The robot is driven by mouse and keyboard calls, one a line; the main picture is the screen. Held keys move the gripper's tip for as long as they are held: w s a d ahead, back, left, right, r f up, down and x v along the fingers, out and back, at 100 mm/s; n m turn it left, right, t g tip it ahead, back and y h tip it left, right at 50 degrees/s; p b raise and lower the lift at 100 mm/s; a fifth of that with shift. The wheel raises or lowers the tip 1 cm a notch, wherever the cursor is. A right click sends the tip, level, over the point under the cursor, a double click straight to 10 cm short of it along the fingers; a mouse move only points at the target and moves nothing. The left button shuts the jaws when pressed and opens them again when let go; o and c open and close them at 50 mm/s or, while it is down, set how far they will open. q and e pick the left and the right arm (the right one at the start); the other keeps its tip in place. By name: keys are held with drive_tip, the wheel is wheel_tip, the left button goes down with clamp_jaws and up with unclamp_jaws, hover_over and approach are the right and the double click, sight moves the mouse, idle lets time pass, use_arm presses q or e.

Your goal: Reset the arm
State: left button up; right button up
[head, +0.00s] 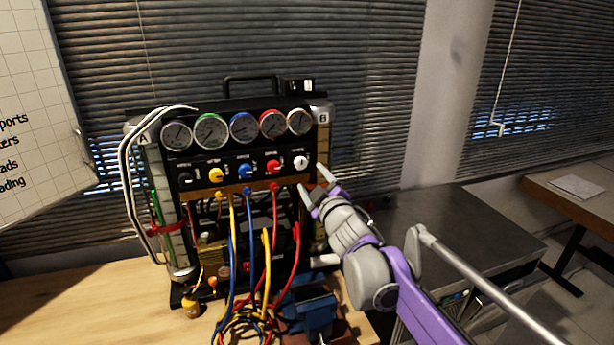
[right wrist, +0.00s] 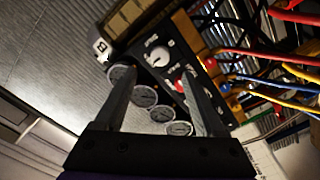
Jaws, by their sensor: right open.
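The gauge rig (head: 240,147) stands upright on the wooden bench, with a row of several round gauges above a row of coloured knobs. The white knob (head: 300,162) is at the right end, beside the red knob (head: 273,167). My right gripper (head: 311,180) is open and empty, just in front of the rig's right side, below and right of the white knob. My left gripper is not in view.
Yellow, blue and red hoses (head: 267,260) hang from the rig's front to the bench (head: 90,305). A blue vise (head: 308,308) sits at the front. A dark metal cabinet (head: 440,235) stands right of the bench. Window blinds (head: 240,50) are behind.

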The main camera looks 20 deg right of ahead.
drive_tip(key=shift+s, duration=0.75)
drive_tip(key=s+a+f+m+g, duration=0.1)
drive_tip(key=s+f+m+g, duration=0.3)
drive_tip(key=s+f, duration=1.1)
drive_tip(key=s+a+f+m+g, duration=0.2)
drive_tip(key=s+f+m+g, duration=0.3)
drive_tip(key=s+f, duration=1)
drive_tip(key=s+g, duration=0.3)
drive_tip(key=s, duration=0.2)
drive_tip(key=shift+f+m+h, duration=0.3)
